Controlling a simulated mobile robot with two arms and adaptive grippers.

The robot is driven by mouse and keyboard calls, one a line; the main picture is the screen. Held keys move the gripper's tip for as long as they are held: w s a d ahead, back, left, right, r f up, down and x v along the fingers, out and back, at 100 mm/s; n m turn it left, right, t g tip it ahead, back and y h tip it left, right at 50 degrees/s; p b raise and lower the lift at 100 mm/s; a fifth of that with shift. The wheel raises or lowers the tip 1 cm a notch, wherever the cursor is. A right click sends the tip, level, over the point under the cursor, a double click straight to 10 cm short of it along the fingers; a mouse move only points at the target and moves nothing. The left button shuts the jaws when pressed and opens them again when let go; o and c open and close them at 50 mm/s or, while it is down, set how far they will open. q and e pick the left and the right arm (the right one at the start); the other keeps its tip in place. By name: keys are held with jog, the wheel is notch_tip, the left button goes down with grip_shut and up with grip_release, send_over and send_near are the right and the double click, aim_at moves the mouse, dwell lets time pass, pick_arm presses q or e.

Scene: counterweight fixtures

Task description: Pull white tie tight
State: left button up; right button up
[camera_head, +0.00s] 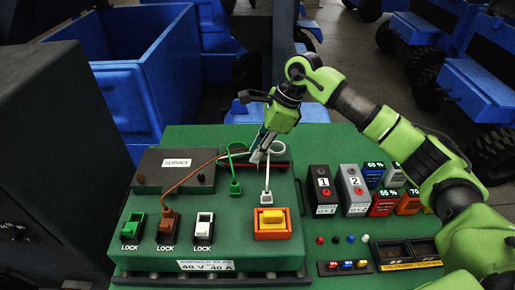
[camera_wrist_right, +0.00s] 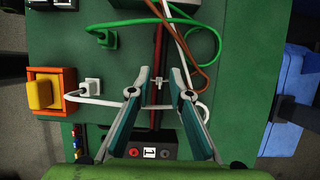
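A small white tie (camera_wrist_right: 158,81) shows between my right fingertips in the right wrist view, over a dark red bar or cable (camera_wrist_right: 158,50). My right gripper (camera_wrist_right: 160,74) has its two fingers apart, one on each side of the tie, with a visible gap between the tips. In the head view my right gripper (camera_head: 261,156) points down at the cable bundle behind the white plug, and its fingers hide the tie there. A white cable (camera_wrist_right: 110,101) runs from a white plug (camera_wrist_right: 92,87) under the fingers. My left gripper is not in view.
A green cable (camera_head: 234,168) and a brown cable (camera_head: 190,180) loop close to my right gripper. An orange-yellow switch (camera_head: 271,223) stands before the white plug. Numbered boxes 1 (camera_head: 323,190) and 2 (camera_head: 353,188) stand to the right. A grey SERVICE box (camera_head: 176,172) lies left.

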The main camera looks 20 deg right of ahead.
grip_shut()
jog(key=shift+r, duration=1.3)
grip_release()
jog(key=v, duration=1.2)
jog(key=shift+s+d+f, duration=0.1)
